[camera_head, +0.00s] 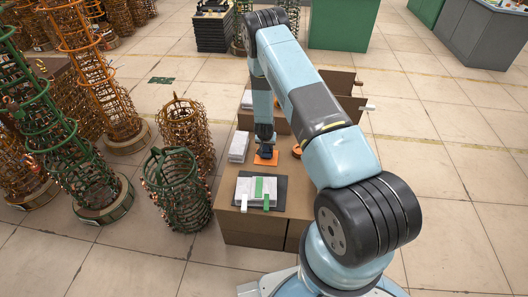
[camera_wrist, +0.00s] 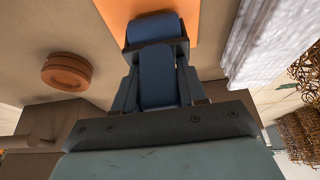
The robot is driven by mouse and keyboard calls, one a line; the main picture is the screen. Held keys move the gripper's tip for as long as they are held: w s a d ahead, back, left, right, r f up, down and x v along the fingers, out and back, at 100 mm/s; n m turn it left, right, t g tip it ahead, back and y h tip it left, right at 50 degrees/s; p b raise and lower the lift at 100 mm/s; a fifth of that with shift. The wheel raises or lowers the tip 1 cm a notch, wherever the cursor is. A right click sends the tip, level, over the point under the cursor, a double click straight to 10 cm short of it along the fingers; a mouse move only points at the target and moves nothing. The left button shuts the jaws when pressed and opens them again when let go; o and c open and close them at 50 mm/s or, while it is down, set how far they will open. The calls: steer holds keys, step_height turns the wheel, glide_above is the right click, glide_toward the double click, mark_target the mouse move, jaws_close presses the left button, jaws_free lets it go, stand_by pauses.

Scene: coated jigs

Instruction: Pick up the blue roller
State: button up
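In the wrist view, a dark blue rounded piece, which looks like the blue roller (camera_wrist: 153,28), is over the orange mat (camera_wrist: 188,12). A second blue piece lies nearer, between the dark bars of my gripper (camera_wrist: 155,47); I cannot tell whether it belongs to the roller or to the gripper. In the head view, my gripper (camera_head: 265,141) points down just above the orange mat (camera_head: 262,161) on the brown table (camera_head: 232,218). The roller is hardly distinguishable there. The fingertips are at the blue piece, but contact and grip are unclear.
An orange-brown round disc (camera_wrist: 66,72) lies beside the mat, also visible in the head view (camera_head: 297,151). A white stack (camera_head: 238,147) stands left of the mat. A dark tray (camera_head: 278,193) is nearer. Wire cages (camera_head: 177,188) stand left of the table.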

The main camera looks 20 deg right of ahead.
jaws_close()
stand_by(0.3)
steer(key=shift+r, duration=0.45)
step_height(320, 180, up, 3)
steer(key=shift+w+f, duration=0.1)
steer(key=shift+f, duration=0.1)
steer(key=s+d+r, duration=0.3)
steer(key=s+r, duration=0.6)
steer(key=s, duration=0.4)
steer(key=shift+s+d+r, duration=0.3)
steer(key=shift+s, duration=0.05)
